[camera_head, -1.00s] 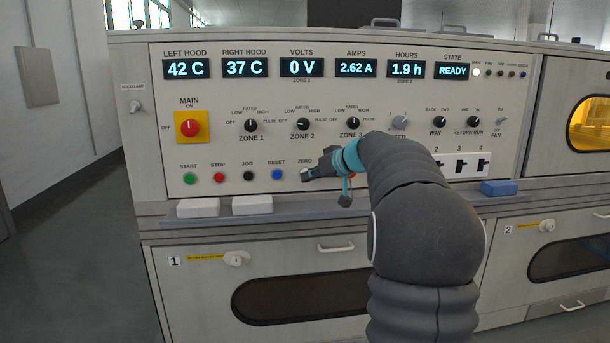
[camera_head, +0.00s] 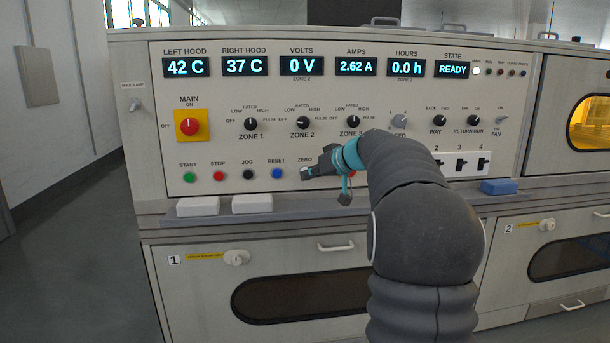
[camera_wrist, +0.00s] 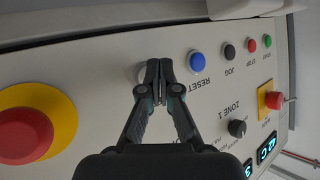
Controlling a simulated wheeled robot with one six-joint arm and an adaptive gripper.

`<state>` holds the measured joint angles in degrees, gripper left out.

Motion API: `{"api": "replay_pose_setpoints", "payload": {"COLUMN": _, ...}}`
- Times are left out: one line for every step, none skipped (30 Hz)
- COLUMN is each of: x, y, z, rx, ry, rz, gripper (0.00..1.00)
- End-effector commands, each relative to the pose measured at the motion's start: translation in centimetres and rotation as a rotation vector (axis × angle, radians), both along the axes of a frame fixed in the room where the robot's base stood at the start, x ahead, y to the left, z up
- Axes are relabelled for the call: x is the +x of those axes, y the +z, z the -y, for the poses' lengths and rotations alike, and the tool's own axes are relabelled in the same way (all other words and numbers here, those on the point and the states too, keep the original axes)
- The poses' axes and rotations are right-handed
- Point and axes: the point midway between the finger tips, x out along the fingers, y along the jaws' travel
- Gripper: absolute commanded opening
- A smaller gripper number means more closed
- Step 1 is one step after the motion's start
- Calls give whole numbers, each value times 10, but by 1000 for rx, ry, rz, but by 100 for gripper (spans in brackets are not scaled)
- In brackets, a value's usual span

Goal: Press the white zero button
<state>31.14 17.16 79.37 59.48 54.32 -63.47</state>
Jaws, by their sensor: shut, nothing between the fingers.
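The white zero button (camera_wrist: 143,75) is on the panel's lower row, right of the blue reset button (camera_head: 277,173) in the head view. It is mostly hidden by my fingertips in both views. My gripper (camera_wrist: 161,66) is shut and empty, with its tips at the zero button; it also shows in the head view (camera_head: 307,172). I cannot tell whether the tips touch or press the button. The hours display (camera_head: 406,68) reads 0.0 h.
Black jog (camera_head: 248,174), red stop (camera_head: 219,176) and green start (camera_head: 190,177) buttons lie farther left. Zone knobs (camera_head: 303,123) sit above. A red button on a yellow plate (camera_wrist: 28,125) is close to my gripper in the wrist view. A ledge (camera_head: 290,204) runs below.

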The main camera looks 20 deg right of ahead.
Motion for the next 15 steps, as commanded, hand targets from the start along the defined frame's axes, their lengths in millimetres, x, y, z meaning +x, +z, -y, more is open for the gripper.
{"api": "replay_pose_setpoints", "payload": {"x": -3, "y": -2, "z": -1, "rx": -1, "ry": 0, "rz": 1, "gripper": 0}}
{"api": "replay_pose_setpoints", "payload": {"x": -4, "y": -2, "z": -1, "rx": 0, "ry": 0, "rz": 1, "gripper": 0}}
{"api": "replay_pose_setpoints", "payload": {"x": -6, "y": -3, "z": -2, "rx": 0, "ry": 0, "rz": 1, "gripper": 0}}
{"api": "replay_pose_setpoints", "payload": {"x": -7, "y": -3, "z": -2, "rx": 0, "ry": 0, "rz": 0, "gripper": 0}}
{"api": "replay_pose_setpoints", "payload": {"x": -9, "y": -3, "z": -2, "rx": 1, "ry": 0, "rz": 0, "gripper": 0}}
{"api": "replay_pose_setpoints", "payload": {"x": -10, "y": -2, "z": -3, "rx": 1, "ry": 0, "rz": 0, "gripper": 0}}
{"api": "replay_pose_setpoints", "payload": {"x": -11, "y": -2, "z": -3, "rx": 1, "ry": -2, "rz": 1, "gripper": 0}}
{"api": "replay_pose_setpoints", "payload": {"x": -11, "y": -1, "z": -3, "rx": 1, "ry": -2, "rz": 1, "gripper": 0}}
{"api": "replay_pose_setpoints", "payload": {"x": -12, "y": -1, "z": -3, "rx": 0, "ry": -1, "rz": 0, "gripper": 0}}
{"api": "replay_pose_setpoints", "payload": {"x": -12, "y": -1, "z": -3, "rx": 1, "ry": 0, "rz": 0, "gripper": 0}}
{"api": "replay_pose_setpoints", "payload": {"x": -12, "y": 0, "z": -3, "rx": 1, "ry": 0, "rz": 0, "gripper": 0}}
{"api": "replay_pose_setpoints", "payload": {"x": -12, "y": 0, "z": -3, "rx": 1, "ry": 0, "rz": 0, "gripper": 0}}
{"api": "replay_pose_setpoints", "payload": {"x": -12, "y": 0, "z": -3, "rx": 1, "ry": 0, "rz": 0, "gripper": 0}}
{"api": "replay_pose_setpoints", "payload": {"x": -12, "y": 0, "z": -3, "rx": 1, "ry": 0, "rz": 0, "gripper": 0}}
{"api": "replay_pose_setpoints", "payload": {"x": -11, "y": 0, "z": -3, "rx": 1, "ry": 0, "rz": 0, "gripper": 0}}
